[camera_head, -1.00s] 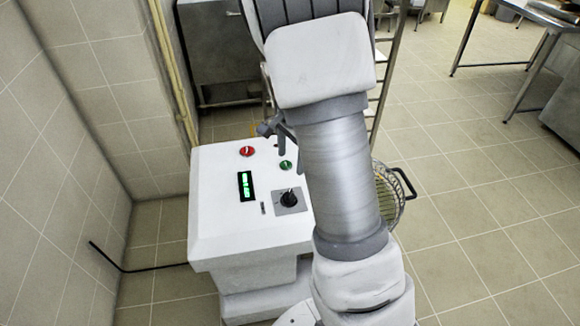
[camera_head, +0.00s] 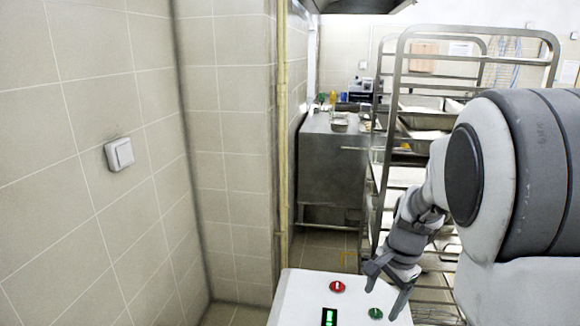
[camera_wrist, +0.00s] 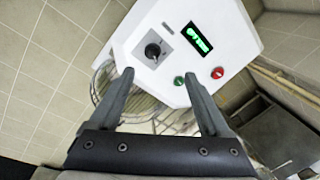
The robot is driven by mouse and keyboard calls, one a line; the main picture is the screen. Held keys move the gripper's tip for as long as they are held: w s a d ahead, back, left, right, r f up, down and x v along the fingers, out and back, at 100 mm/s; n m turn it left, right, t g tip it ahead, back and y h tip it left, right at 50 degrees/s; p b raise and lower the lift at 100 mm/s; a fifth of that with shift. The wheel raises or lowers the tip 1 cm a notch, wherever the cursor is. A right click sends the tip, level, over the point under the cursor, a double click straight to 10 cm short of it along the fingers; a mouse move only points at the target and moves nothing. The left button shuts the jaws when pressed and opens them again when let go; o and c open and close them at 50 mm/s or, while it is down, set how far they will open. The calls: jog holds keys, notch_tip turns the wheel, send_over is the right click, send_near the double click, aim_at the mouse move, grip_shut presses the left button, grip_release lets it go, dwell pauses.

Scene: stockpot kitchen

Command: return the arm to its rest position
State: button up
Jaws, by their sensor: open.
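My arm is folded at the right of the head view. The fingers point toward a white control box (camera_wrist: 205,25), which also shows at the bottom of the head view (camera_head: 298,300). In the wrist view the box's knob (camera_wrist: 153,51) is ahead of the fingertips.
The box also carries a red button (camera_head: 337,287) and a lit display (camera_head: 329,317). A metal rack with trays (camera_head: 385,150) stands behind my gripper. A tiled wall with a switch (camera_head: 119,154) is at left. A wire basket (camera_wrist: 105,85) sits beside the box.

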jog(key=s+a+r+n+t+p, duration=0.2)
jog(key=s+r+n, duration=0.4)
jog(key=s+r, duration=0.3)
jog(key=s+a+r+n+t+p, duration=0.2)
jog(key=s+a+r+n, duration=0.2)
jog(key=s+r+n, duration=0.2)
jog(key=s+r, duration=0.2)
jog(key=s, duration=0.2)
jog(key=shift+a+r+n+h, duration=0.4)
jog(key=shift+w, duration=0.1)
